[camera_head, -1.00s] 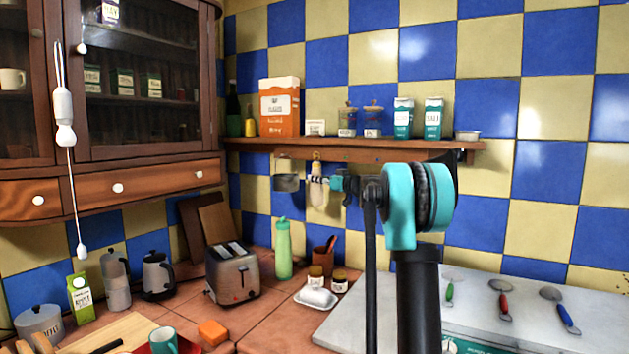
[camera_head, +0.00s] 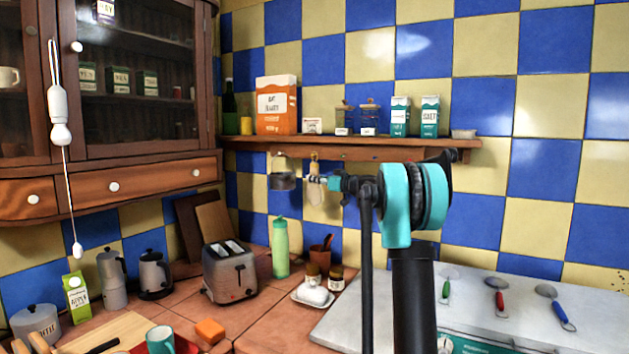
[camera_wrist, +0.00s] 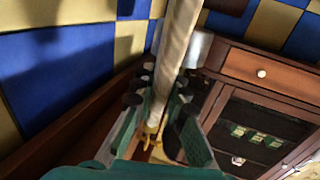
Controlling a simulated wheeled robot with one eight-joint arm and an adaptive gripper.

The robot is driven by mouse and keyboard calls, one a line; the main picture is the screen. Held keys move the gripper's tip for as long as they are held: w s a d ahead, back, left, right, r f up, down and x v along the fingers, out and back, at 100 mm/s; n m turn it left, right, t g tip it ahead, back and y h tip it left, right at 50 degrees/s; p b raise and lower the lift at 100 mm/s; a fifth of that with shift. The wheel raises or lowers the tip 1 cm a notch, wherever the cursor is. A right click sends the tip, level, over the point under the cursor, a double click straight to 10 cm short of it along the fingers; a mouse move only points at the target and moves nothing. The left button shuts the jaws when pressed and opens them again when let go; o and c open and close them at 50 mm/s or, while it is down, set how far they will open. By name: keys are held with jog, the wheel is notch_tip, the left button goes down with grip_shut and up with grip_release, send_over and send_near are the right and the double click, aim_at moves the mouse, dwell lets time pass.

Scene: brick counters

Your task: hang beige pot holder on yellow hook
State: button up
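The beige pot holder (camera_head: 315,192) hangs upright below the wall shelf, to the right of a small hanging pan. My gripper (camera_head: 326,180) reaches it from the right, and its fingers close on the pot holder's upper part. In the wrist view the pot holder (camera_wrist: 176,40) shows edge-on as a beige strip between the teal fingers (camera_wrist: 162,95). A small yellow piece (camera_wrist: 152,134) shows beyond the fingers at the strip's end; I cannot tell whether it is the yellow hook or whether the loop is on it.
The shelf (camera_head: 350,142) with cartons and jars lies just above my gripper. The pan (camera_head: 284,182) hangs close on the left. Below stand a green bottle (camera_head: 281,248), a toaster (camera_head: 230,272) and small jars. A wooden cabinet (camera_head: 130,185) is at the left.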

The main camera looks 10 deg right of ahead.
jog(key=o, duration=0.5)
